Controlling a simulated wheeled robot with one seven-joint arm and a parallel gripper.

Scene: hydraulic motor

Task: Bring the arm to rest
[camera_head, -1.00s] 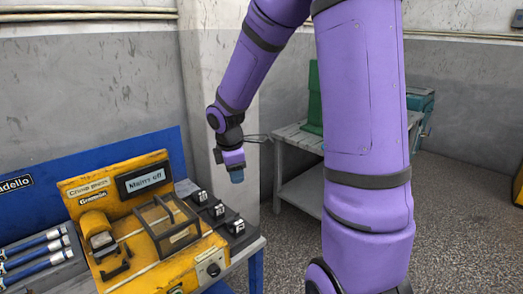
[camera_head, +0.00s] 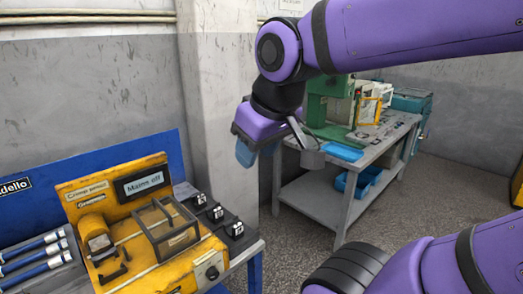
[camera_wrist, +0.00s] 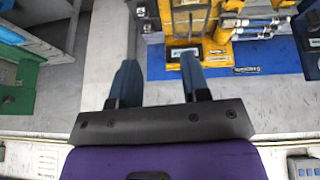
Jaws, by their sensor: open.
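My gripper (camera_head: 244,154) hangs in the air at the end of my purple arm, in front of the wall corner, above and to the right of the yellow machine. In the wrist view my gripper (camera_wrist: 158,80) shows two blue-grey fingers set apart with nothing between them. The fingers touch nothing. The wrist camera sees the yellow machine and blue bench from above, beyond the fingers.
A yellow machine (camera_head: 165,268) with a "Mains off" display stands on the blue-backed bench at left. Blue tubes (camera_head: 40,257) lie beside it. A grey table (camera_head: 372,151) with a green machine (camera_head: 328,100) and a blue bin (camera_head: 362,181) stands behind right. Floor between is clear.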

